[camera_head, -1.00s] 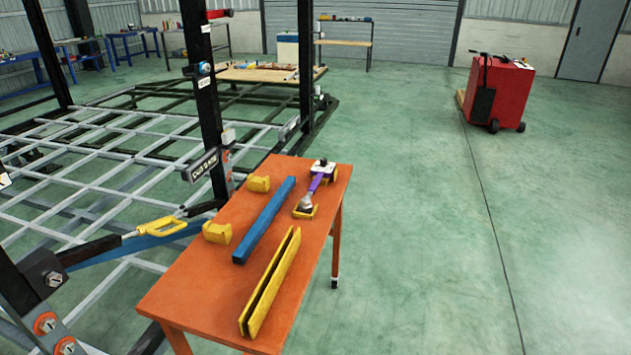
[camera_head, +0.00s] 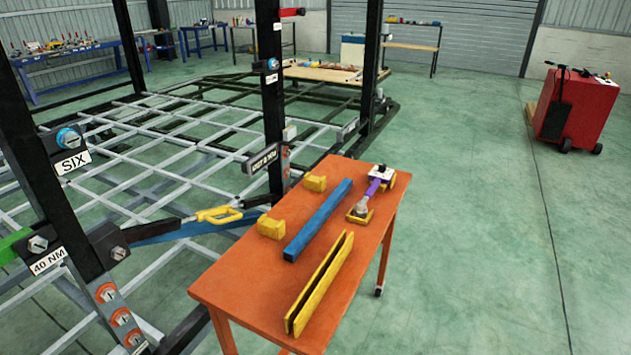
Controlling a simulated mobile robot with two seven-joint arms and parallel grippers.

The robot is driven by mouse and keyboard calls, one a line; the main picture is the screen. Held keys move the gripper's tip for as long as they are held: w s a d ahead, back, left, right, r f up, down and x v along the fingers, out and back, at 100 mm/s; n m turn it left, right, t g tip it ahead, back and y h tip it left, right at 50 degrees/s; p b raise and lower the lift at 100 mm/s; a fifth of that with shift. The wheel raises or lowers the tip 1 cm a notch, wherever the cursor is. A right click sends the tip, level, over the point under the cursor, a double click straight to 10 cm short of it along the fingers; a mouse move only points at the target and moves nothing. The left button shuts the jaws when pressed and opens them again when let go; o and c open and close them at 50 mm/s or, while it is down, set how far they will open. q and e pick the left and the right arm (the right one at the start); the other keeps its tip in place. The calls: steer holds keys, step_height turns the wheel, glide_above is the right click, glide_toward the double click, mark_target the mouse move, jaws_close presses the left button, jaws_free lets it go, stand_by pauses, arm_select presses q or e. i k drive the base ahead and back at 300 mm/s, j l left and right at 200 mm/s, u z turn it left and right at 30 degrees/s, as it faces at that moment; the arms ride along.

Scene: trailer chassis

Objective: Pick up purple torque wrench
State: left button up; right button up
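The purple torque wrench (camera_head: 374,186) lies on the orange table (camera_head: 243,283), near its far right edge. Its shaft is purple, with a grey head at the near end and a white and dark part at the far end. Yellow supports sit at both of its ends. Neither of my grippers shows in the head view.
A blue bar (camera_head: 318,220), a yellow slotted rail (camera_head: 320,284) and two yellow blocks (camera_head: 271,228) share the table. The trailer chassis frame (camera_head: 150,145) with black posts stands to the left. A red cart (camera_head: 574,112) stands at the back right. The green floor right of the table is clear.

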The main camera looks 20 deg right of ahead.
mark_target(360, 211)
steer(key=l+u, duration=0.45)
steer(key=i+l+u, duration=0.1)
steer(key=l+u, duration=0.2)
steer(key=u, duration=0.15)
steer(key=l+u, duration=0.25)
steer(key=l, duration=0.15)
steer(key=k+l+u, duration=0.25)
steer(key=l, duration=0.15)
steer(key=k+l+u, duration=0.15)
steer(key=l, duration=0.3)
steer(key=l+u, duration=0.15)
steer(key=l, duration=0.3)
steer(key=k+l, duration=0.2)
steer(key=l, duration=0.2)
steer(key=k+l+u, duration=0.1)
steer(key=l, duration=0.3)
steer(key=k, duration=0.1)
